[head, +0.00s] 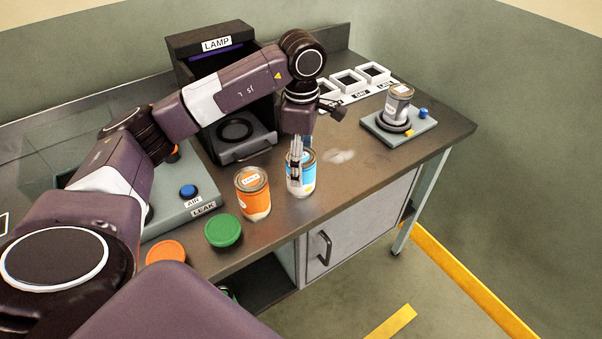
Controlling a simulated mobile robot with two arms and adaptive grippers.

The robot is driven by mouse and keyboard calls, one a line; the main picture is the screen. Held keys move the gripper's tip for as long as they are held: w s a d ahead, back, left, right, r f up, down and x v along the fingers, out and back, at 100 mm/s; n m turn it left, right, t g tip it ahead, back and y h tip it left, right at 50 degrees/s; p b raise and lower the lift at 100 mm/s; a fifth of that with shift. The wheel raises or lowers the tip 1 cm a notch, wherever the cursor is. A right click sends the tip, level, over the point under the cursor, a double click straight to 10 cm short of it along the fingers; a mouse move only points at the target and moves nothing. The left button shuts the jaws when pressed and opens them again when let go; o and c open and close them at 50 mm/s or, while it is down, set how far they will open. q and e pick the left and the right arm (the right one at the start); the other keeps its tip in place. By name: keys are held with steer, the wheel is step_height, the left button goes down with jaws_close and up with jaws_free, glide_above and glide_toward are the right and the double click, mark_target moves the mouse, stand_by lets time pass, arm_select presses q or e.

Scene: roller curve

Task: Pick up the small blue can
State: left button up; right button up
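The small blue can (308,175), blue with a white lower part, stands upright on the dark workbench near its front edge. My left gripper (296,168) points down at it, with pale grey fingers in front of the can's near left side. The fingers overlap the can in the head view; the far side of the can is hidden, so I cannot tell whether they press on it. My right gripper is not in view.
An orange can (252,192) stands close left of the blue can. Green (223,231) and orange (166,253) round lids are further left. The LAMP box (212,45) stands behind. A grey can (398,104) sits on a plate (424,124) at right. The bench right of the blue can is mostly clear.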

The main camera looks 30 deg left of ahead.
arm_select(q)
steer(key=f, duration=0.2)
steer(key=f+p, duration=0.2)
steer(key=f, duration=0.1)
steer(key=shift+w+a+f, duration=0.1)
steer(key=shift+w+f, duration=0.2)
steer(key=shift+w, duration=0.05)
steer(key=shift+f, duration=0.5)
steer(key=c, duration=1.2)
steer(key=shift+c, duration=0.6)
steer(key=shift+w+r, duration=0.1)
steer(key=shift+r, duration=0.05)
